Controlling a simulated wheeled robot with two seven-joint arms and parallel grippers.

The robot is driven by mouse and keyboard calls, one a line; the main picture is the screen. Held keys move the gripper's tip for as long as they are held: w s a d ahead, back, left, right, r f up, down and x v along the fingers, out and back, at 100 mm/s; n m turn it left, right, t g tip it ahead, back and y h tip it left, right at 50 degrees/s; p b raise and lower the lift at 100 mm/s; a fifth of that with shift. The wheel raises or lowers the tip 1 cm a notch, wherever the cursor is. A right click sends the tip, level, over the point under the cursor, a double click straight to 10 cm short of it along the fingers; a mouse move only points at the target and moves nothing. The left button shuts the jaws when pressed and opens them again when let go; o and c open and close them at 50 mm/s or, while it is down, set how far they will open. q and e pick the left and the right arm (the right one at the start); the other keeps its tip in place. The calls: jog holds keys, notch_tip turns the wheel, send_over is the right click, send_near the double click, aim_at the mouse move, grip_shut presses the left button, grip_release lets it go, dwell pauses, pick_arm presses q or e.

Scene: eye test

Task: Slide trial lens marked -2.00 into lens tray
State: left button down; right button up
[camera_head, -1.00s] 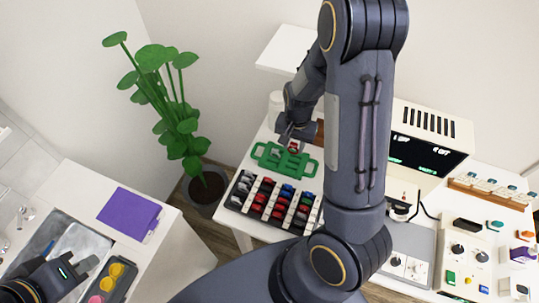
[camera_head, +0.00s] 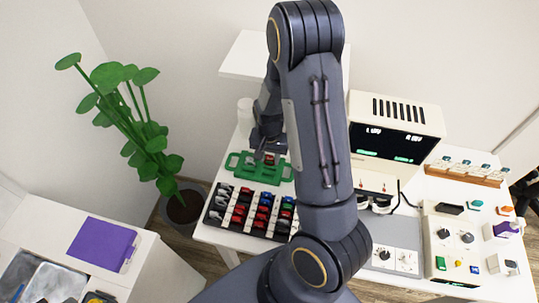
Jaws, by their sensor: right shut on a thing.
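My right gripper (camera_head: 266,154) is shut on a small red-rimmed piece (camera_head: 270,160), seemingly a trial lens. Its marking is too small to read. The gripper is at the back edge of a green tray with two handles (camera_head: 236,167), with the piece over or at that edge; I cannot tell whether they touch. In front of the green tray lies a dark case (camera_head: 219,216) with rows of red, blue, green, black and white lens pieces. My right arm hides the area right of the tray. My left gripper is not clearly visible.
A white device with a dark screen (camera_head: 392,144) and a control panel (camera_head: 462,248) stand on the right. A wooden rack (camera_head: 462,172) is behind the panel. A potted plant (camera_head: 150,145) is left of the table. A purple folder (camera_head: 102,243) lies on the left counter.

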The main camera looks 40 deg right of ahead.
jog(key=shift+f, duration=0.15)
dwell(0.5)
jog(key=shift+f+b, duration=1.35)
jog(key=shift+b, duration=0.1)
jog(key=o, duration=1)
notch_tip(320, 180, up, 8)
jog(key=shift+f, duration=0.1)
